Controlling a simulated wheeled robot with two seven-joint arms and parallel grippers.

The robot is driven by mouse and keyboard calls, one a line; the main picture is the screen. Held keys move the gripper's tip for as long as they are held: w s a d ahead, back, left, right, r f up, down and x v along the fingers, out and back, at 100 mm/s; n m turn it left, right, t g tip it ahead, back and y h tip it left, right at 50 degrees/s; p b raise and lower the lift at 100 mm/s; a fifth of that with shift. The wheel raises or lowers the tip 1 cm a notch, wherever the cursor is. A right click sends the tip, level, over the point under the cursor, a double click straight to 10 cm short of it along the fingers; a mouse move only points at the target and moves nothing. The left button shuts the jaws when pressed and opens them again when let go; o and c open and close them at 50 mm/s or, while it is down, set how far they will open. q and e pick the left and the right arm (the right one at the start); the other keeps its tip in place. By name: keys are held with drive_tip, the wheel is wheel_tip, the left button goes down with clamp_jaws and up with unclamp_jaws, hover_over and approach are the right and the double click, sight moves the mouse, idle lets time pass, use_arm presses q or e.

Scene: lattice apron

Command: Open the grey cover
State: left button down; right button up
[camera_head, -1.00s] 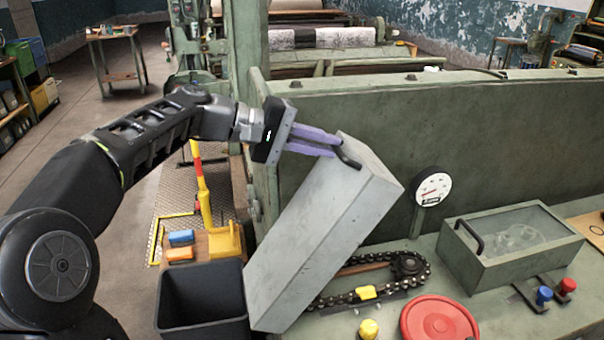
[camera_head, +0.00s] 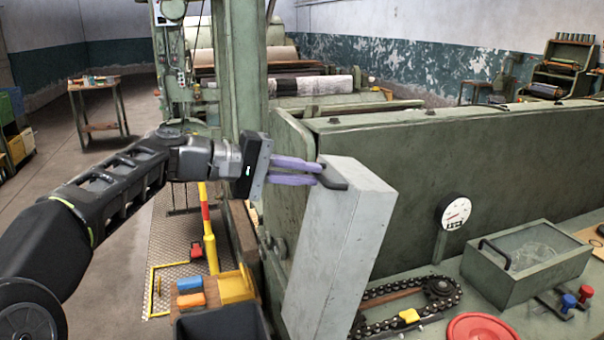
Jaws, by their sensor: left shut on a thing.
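The grey cover (camera_head: 345,245) is a long box-like lid, tilted up steeply and standing nearly upright above the green machine bench. A dark handle (camera_head: 333,180) sits at its top end. My left gripper (camera_head: 318,173) has its purple fingers shut on this handle, coming in from the left. Below and right of the cover, a chain (camera_head: 392,291) and a sprocket (camera_head: 438,287) are exposed. The cover hides part of the chain. My right gripper is not in view.
A green wall panel (camera_head: 430,180) rises behind the cover. A gauge (camera_head: 453,211), a clear-topped green box (camera_head: 525,262) and a red disc (camera_head: 482,328) are to the right. A black bin (camera_head: 222,325) and a yellow post (camera_head: 210,240) are at lower left.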

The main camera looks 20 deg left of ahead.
use_arm(q)
drive_tip(key=shift+d+f+g, duration=0.1)
drive_tip(key=shift+f+g, duration=0.2)
drive_tip(key=shift+f, duration=0.45)
drive_tip(key=c, duration=1.5)
unclamp_jaws()
drive_tip(key=shift+w, duration=0.1)
drive_tip(key=shift+o, duration=0.2)
drive_tip(key=shift+r, duration=0.15)
drive_tip(key=shift+r, duration=0.15)
drive_tip(key=b+v, duration=0.1)
drive_tip(key=v, duration=0.6)
drive_tip(key=shift+s+a, duration=0.3)
